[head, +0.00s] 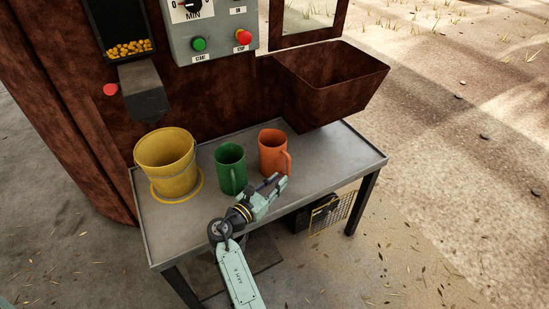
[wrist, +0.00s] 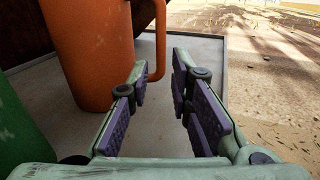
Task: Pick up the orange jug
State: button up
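The orange jug (head: 272,152) stands upright on the metal table (head: 324,163), its handle on the right, toward the front. In the wrist view the jug (wrist: 88,50) fills the upper left, and its handle (wrist: 160,45) is just beyond the left finger. My gripper (head: 277,183) is in front of the jug, low over the table. In the wrist view my gripper (wrist: 160,85) is open, with nothing between its fingers. The jug body lies left of the gap.
A green jug (head: 230,168) stands close left of the orange jug. A rusty bin (head: 330,85) overhangs the table's back right. The table's right end is clear.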

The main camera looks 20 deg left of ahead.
aim_at(288, 174)
jog(key=p+x, duration=0.1)
jog(key=x, duration=0.5)
jog(key=shift+w, duration=0.2)
grip_shut()
dwell(0.5)
